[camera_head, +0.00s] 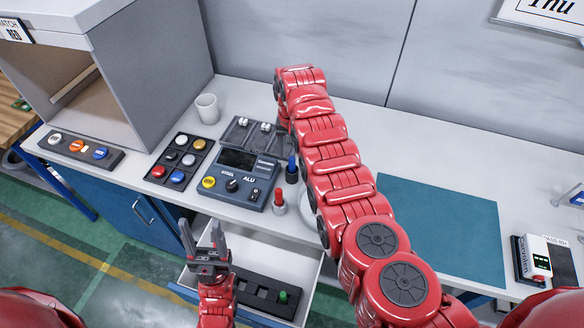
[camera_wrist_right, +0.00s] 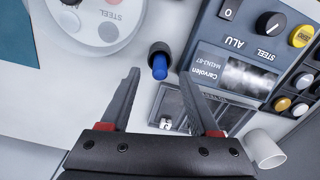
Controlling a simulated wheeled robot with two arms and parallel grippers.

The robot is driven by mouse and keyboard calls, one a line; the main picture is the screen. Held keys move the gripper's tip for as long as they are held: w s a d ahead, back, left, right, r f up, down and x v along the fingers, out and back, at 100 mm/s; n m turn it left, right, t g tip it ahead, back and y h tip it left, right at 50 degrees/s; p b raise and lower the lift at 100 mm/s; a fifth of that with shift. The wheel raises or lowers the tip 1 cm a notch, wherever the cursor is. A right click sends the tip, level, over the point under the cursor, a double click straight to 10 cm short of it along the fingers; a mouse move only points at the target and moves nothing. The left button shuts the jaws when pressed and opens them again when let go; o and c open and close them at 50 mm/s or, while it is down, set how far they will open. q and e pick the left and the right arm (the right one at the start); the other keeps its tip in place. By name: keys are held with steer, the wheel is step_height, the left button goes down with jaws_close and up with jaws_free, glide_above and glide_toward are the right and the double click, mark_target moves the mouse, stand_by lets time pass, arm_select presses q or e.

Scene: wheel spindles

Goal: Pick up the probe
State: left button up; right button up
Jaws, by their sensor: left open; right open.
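Two probe-like pieces stand beside the grey meter (camera_head: 238,178). One is a blue-topped piece in a dark holder (camera_head: 292,170), the other a red-topped piece in a pale holder (camera_head: 278,202). I cannot tell which the task calls the probe. In the right wrist view the blue-topped piece (camera_wrist_right: 160,66) lies between the lines of my right gripper (camera_wrist_right: 161,76), just beyond its tips. My left gripper (camera_head: 205,241) is open and empty above the open drawer.
A button panel (camera_head: 180,160), a white cup (camera_head: 207,108) and a grey cabinet (camera_head: 165,70) stand left. The open drawer (camera_head: 250,250) holds a black tray (camera_head: 262,292). A round white plate (camera_wrist_right: 100,22) lies near the probes. A teal mat (camera_head: 440,230) lies clear at right.

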mark_target(292, 158)
steer(key=shift+f, duration=0.2)
steer(key=shift+f+b, duration=0.3)
steer(key=f+b, duration=0.4)
steer(key=shift+w+f+b, duration=0.25)
steer(key=shift+f+b, duration=0.1)
steer(key=shift+f, duration=0.05)
steer(key=shift+r, duration=0.1)
jaws_close()
